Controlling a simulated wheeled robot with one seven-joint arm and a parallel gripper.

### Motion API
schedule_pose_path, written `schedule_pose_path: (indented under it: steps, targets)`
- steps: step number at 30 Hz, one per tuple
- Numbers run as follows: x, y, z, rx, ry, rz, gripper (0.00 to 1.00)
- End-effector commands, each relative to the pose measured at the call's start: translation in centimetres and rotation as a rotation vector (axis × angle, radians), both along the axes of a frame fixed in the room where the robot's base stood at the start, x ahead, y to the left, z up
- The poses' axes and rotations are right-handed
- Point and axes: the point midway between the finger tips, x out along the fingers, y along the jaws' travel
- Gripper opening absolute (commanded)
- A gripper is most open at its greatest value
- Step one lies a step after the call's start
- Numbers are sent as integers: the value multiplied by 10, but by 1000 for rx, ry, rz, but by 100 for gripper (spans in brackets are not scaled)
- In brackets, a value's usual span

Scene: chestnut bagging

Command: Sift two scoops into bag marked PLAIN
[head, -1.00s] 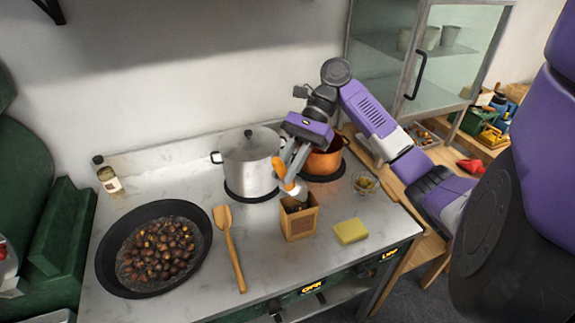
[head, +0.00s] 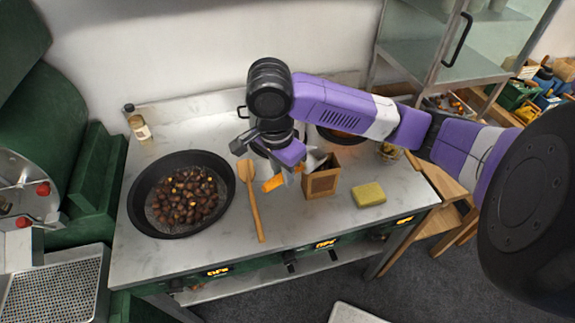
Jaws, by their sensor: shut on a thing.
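Orange parts show at the jaws. The bag stands upright, and its marking cannot be read from here. Chestnuts (head: 186,196) fill part of the wide black pan (head: 138,214) at the left. I cannot see whether the scoop holds chestnuts.
A yellow sponge (head: 369,195) lies right of the bag. A small glass jar (head: 390,151) and a copper pot (head: 343,136) stand behind. A spice bottle (head: 138,124) stands at the back left.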

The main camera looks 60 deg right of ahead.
Motion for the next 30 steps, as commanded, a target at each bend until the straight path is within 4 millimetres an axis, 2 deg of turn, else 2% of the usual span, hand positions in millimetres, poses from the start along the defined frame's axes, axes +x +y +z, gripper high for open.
schedule_pose_path:
  steps: [7,18,30]
  targets:
    - [1,3,1,-72,25,1,0]
    - [1,3,29,-75,27,0,0]
    - [1,3,30,-74,27,-1,0]
